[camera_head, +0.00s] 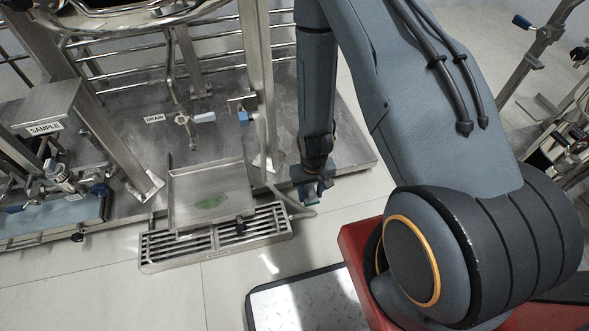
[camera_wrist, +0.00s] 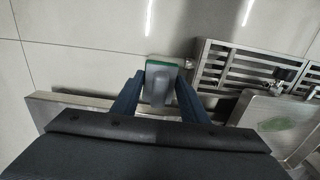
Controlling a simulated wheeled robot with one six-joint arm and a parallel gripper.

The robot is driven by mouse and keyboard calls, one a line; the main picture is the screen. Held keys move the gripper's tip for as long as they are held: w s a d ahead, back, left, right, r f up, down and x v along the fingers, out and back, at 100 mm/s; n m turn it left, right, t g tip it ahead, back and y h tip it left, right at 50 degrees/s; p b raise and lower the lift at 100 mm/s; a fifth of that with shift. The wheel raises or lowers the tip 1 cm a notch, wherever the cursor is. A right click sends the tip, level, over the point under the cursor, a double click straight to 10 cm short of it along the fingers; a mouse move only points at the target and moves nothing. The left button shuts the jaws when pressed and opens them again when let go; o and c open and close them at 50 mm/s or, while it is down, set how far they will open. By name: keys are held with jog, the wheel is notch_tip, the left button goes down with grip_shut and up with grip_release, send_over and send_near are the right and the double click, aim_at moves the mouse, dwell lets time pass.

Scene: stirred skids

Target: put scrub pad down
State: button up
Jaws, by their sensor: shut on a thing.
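My gripper (camera_head: 318,190) hangs at the end of my arm, to the right of the metal tray and just off the skid's front edge. In the wrist view the gripper (camera_wrist: 160,90) is shut on the scrub pad (camera_wrist: 158,82), a grey block with a green edge. The pad is held between both fingers, above the light tiled floor. In the head view only a little green of the pad (camera_head: 312,203) shows below the fingers.
A metal tray (camera_head: 180,212) with a green patch stands over a slatted floor grate (camera_head: 160,250). The tray and grate (camera_wrist: 225,60) lie right in the wrist view. A tread-plate platform (camera_head: 305,305) is at the front. Pipes and posts rise behind.

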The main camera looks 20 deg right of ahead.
jog(key=shift+w+f+b, duration=0.3)
jog(key=shift+w+f, duration=0.05)
jog(key=shift+f, duration=0.2)
jog(key=w+b, duration=0.5)
jog(key=w, duration=1.2)
jog(key=shift+w+b, duration=0.15)
jog(key=shift+b, duration=0.25)
jog(key=shift+w+f+b, duration=0.1)
jog(key=shift+f+b, duration=1.05)
jog(key=shift+f, duration=0.55)
jog(key=shift+f, duration=0.1)
jog(key=o, duration=1)
jog(key=shift+c, duration=0.2)
notch_tip(320, 180, up, 12)
jog(key=p, duration=0.5)
jog(key=shift+p, duration=0.3)
